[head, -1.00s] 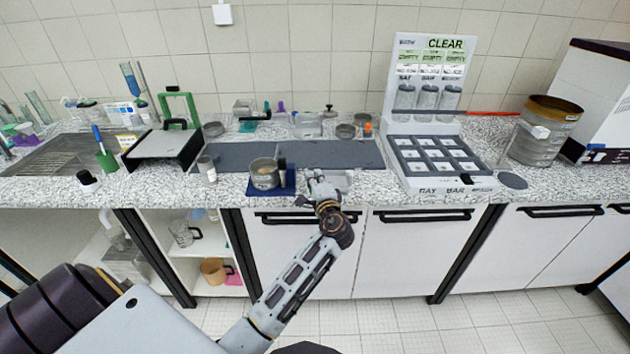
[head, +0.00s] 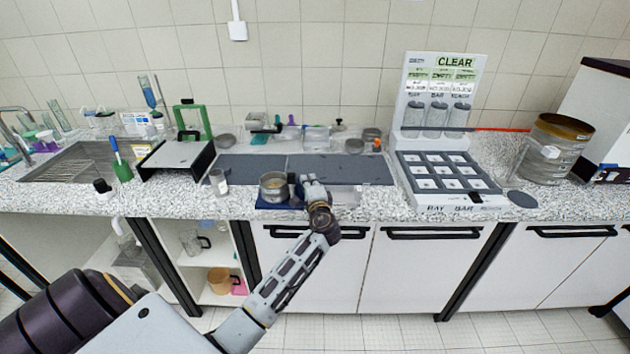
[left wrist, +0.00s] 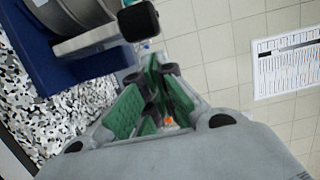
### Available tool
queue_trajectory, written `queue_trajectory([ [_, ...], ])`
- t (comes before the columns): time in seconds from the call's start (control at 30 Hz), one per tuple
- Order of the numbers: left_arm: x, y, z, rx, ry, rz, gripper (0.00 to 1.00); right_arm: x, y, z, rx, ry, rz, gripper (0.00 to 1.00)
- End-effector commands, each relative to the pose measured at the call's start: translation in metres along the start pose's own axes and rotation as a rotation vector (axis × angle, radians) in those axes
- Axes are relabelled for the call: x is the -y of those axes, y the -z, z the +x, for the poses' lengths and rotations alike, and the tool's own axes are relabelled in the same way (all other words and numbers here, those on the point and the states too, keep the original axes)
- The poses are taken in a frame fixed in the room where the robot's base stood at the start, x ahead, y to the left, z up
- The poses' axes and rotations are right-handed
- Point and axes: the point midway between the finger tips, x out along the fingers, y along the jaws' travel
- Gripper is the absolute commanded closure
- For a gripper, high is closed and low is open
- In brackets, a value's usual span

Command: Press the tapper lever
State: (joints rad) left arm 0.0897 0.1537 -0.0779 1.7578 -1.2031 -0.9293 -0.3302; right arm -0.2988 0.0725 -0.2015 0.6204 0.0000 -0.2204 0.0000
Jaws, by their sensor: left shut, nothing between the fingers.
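A round metal sieve pan (head: 273,187) stands on a small blue base (head: 268,205) at the counter's front edge. Beside its right side is a dark upright part that looks like the tapper lever, partly crowded by my gripper in the head view. In the left wrist view a black knob (left wrist: 138,20) shows near the pan (left wrist: 75,14) and the blue base (left wrist: 45,62), by a pale bar. My left gripper (head: 308,180) is just right of the pan; its green-padded fingers (left wrist: 155,95) are shut and empty. Contact with the knob is not visible. My right gripper is not in view.
Grey mats (head: 340,170) lie behind the pan. A white sample rack with a CLEAR panel (head: 450,185) stands to the right, and a sieve stack (head: 553,150) beyond it. A glass jar (head: 218,182) stands close left of the blue base.

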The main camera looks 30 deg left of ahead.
Motion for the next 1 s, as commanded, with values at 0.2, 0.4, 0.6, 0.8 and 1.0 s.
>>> queue_trajectory([
  [0.2, 0.001, -0.01, 0.002, 0.001, 0.0, 0.001, 1.0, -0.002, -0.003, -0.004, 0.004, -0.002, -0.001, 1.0],
  [0.4, 0.0, -0.01, 0.002, 0.001, 0.0, 0.0, 1.0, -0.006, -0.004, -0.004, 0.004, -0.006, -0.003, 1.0],
  [0.6, 0.001, -0.01, 0.002, 0.001, -0.002, -0.008, 1.0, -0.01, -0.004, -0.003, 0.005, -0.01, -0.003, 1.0],
  [0.8, 0.005, -0.015, 0.003, 0.001, -0.029, -0.118, 1.0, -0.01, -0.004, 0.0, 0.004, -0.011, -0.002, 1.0],
  [1.0, 0.014, -0.025, 0.006, 0.002, -0.076, -0.308, 1.0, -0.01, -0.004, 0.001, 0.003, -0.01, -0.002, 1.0],
])
